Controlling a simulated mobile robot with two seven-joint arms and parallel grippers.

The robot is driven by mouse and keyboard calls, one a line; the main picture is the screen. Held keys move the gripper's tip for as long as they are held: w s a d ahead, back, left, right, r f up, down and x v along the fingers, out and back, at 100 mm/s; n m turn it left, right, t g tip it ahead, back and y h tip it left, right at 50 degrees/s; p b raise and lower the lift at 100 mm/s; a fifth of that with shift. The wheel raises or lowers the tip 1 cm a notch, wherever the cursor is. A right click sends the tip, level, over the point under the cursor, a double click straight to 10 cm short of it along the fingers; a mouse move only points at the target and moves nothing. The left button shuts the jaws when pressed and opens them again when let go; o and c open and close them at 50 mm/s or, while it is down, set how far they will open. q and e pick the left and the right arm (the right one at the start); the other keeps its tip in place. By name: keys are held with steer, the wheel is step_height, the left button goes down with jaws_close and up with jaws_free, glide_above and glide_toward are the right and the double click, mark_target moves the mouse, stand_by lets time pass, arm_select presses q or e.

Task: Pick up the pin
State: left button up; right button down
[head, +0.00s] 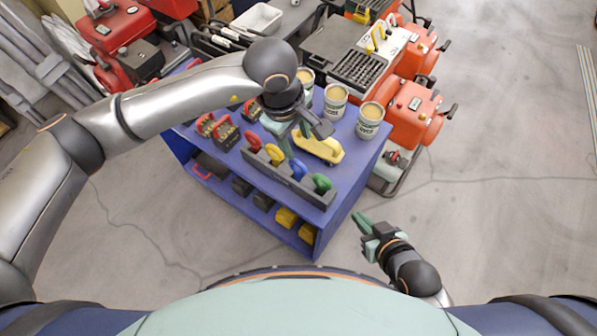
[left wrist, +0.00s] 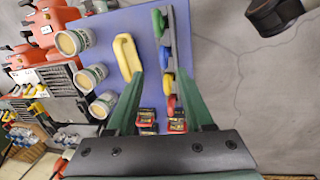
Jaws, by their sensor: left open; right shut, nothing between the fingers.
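I cannot tell which piece, if any, is the pin. The green (left wrist: 158,22) and blue (left wrist: 163,55) rings also show in the left wrist view. A yellow handled block (head: 319,149) lies behind the bar. My left gripper (head: 306,127) is open and empty above the bench; its fingers (left wrist: 160,74) show spread in the left wrist view. My right gripper (head: 358,219) is shut and empty, off the bench's right side.
Three open cans, one of them at the right corner (head: 369,121), stand along the back of the blue bench (head: 362,163). Red and black boxes (head: 228,137) stand at its left. Orange machines (head: 411,114) stand behind. Open floor (head: 500,210) lies to the right.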

arm_select(q)
glide_above(299, 163)
step_height(299, 163, down, 7)
step_height(299, 163, down, 5)
steer(key=shift+s+r+b, duration=0.15)
steer(key=shift+r+b, duration=0.05)
steer(key=shift+b, duration=0.65)
steer(key=shift+f+y, duration=0.3)
steer(key=c, duration=0.8)
jaws_close()
arm_select(e)
steer(key=shift+w+d+f, duration=0.15)
steer(key=shift+d+f, duration=0.05)
steer(key=shift+f, duration=0.2)
steer(key=shift+a+f, duration=0.1)
